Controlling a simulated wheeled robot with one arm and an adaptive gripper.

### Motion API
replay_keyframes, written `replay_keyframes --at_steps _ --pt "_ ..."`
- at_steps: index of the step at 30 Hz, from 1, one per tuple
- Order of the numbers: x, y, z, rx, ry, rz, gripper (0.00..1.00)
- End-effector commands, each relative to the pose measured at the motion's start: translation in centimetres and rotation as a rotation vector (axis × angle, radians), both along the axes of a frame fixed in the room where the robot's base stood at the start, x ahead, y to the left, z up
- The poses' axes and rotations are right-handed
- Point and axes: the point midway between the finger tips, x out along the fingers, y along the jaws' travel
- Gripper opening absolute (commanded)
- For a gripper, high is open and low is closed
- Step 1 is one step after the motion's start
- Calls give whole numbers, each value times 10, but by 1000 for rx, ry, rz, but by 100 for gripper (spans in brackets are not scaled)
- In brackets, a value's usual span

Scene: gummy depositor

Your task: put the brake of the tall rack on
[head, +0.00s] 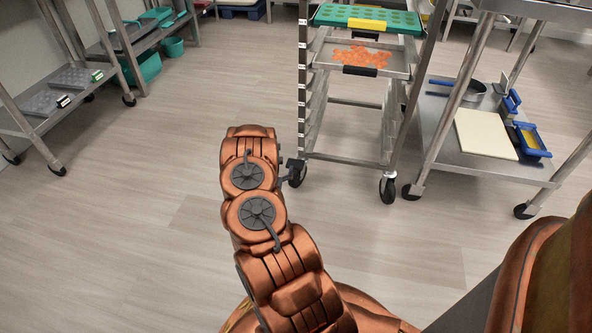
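The tall rack (304,60) stands upright at the top centre, a metal frame on dark caster wheels. Its front left caster (297,174) is right beside the end of my arm, and its front right caster (388,190) is in clear view. My gripper (284,178) shows only as a small dark part between my copper arm and the front left caster. It looks close to or touching that caster; I cannot tell which. Its fingers are mostly hidden, so open or shut does not show. No brake lever can be made out clearly.
The rack holds a green tray (335,17) and a metal tray (404,65) with orange pieces. A wheeled steel table (440,140) with a white board (484,134) stands close on the right. Shelving (45,140) lines the left wall. The floor (130,220) between is clear.

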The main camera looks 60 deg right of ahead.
Motion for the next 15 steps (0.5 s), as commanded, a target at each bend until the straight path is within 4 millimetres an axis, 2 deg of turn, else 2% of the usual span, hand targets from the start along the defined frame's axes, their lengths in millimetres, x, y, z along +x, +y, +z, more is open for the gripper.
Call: replay_keyframes --at_steps 1,6,10,15 --pt "-15 -6 -19 -30 8 -20 98" --pt "-43 -18 -31 -113 14 -58 98" --pt "-51 -23 -33 -142 13 -68 98" --pt "-45 -39 -33 -145 10 -71 98"
